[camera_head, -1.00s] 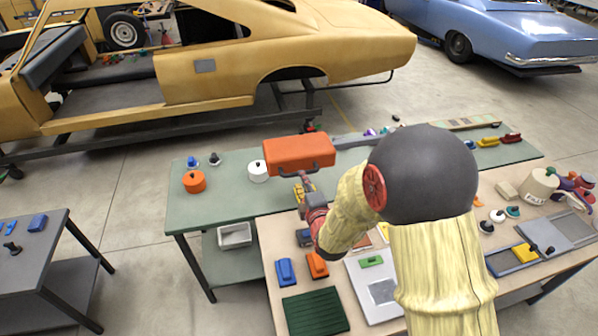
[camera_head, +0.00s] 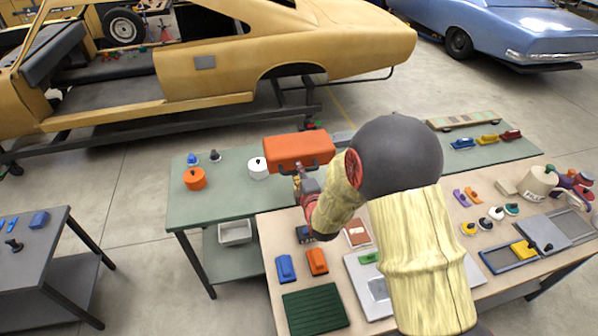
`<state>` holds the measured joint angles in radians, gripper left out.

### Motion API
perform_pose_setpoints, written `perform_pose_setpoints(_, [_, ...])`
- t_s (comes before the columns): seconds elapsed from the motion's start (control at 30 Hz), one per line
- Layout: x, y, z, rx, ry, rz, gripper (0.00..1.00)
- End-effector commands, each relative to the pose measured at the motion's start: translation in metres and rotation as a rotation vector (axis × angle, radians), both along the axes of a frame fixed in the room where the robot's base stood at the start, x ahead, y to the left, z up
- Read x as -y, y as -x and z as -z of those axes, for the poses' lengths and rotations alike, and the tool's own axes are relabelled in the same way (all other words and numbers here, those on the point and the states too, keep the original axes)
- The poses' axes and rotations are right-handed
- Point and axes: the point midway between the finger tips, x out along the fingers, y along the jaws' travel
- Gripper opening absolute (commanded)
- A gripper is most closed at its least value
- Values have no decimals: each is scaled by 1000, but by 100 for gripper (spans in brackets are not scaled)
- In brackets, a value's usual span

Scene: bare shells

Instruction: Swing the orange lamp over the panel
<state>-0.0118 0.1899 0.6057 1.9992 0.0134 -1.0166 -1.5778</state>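Which piece is the panel is unclear; a pale grey board (camera_head: 354,269) lies on the wooden table, partly behind my arm.
The wooden table (camera_head: 267,238) holds blue and orange blocks, a dark green ribbed mat (camera_head: 314,307) and sliding trays (camera_head: 511,261). A grey table (camera_head: 60,262) is at left.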

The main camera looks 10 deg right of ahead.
Motion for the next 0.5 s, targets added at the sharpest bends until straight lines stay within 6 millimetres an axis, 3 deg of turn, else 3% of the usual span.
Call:
perform_pose_setpoints(0.3, [0, 0, 0, 0, 0, 0, 0])
perform_pose_setpoints(0.5, [0, 0, 0, -1, 0, 0, 0])
